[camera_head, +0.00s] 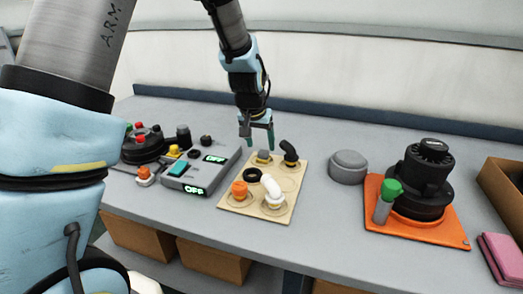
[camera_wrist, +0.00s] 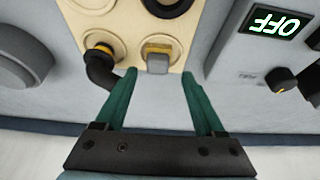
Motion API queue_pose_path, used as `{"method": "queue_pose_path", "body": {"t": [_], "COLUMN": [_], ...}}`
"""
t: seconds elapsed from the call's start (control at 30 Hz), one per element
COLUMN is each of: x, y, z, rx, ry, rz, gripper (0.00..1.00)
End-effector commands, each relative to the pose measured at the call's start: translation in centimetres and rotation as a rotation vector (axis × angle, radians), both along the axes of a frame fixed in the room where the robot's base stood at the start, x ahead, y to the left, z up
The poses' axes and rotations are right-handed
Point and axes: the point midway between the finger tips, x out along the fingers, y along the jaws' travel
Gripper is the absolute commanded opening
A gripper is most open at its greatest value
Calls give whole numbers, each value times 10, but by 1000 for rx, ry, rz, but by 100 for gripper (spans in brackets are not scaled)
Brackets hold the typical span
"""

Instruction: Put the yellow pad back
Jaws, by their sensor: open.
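I cannot make out a clear yellow pad in either view. A small yellow piece (camera_head: 174,150) shows among the parts at the left, too small to identify. My gripper (camera_head: 257,143) has green fingers and is open over the back of the beige board (camera_head: 241,208). In the wrist view, the open fingers (camera_wrist: 159,75) are empty, with a grey fitting (camera_wrist: 157,62) on a yellow base near and between their tips. That grey fitting (camera_head: 263,156) also shows in the head view. I cannot tell whether the fingers touch it.
The board also holds a black elbow (camera_head: 289,152), an orange fitting (camera_head: 239,190), a white elbow (camera_head: 271,187) and a black ring (camera_head: 253,174). A grey box (camera_head: 201,170) with "OFF" displays stands left. A round grey lid (camera_head: 348,166), orange tray (camera_head: 440,232) and pink pads (camera_head: 503,257) lie right.

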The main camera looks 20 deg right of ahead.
Motion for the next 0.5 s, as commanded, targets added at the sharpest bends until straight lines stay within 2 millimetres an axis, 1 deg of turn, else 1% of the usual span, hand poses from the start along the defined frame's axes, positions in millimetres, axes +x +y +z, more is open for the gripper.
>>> {"method": "queue_pose_path", "body": {"t": [0.03,0.1,0.3,0.4,0.5], "x": [-3,-7,-18,-21,-23], "y": [2,6,16,19,21], "z": [11,24,57,68,73], "rx": [-5,-6,-4,-3,-1], "ry": [-4,-4,-2,-2,-1], "rz": [0,1,1,0,0], "gripper": [71,71,71,71,71]}}
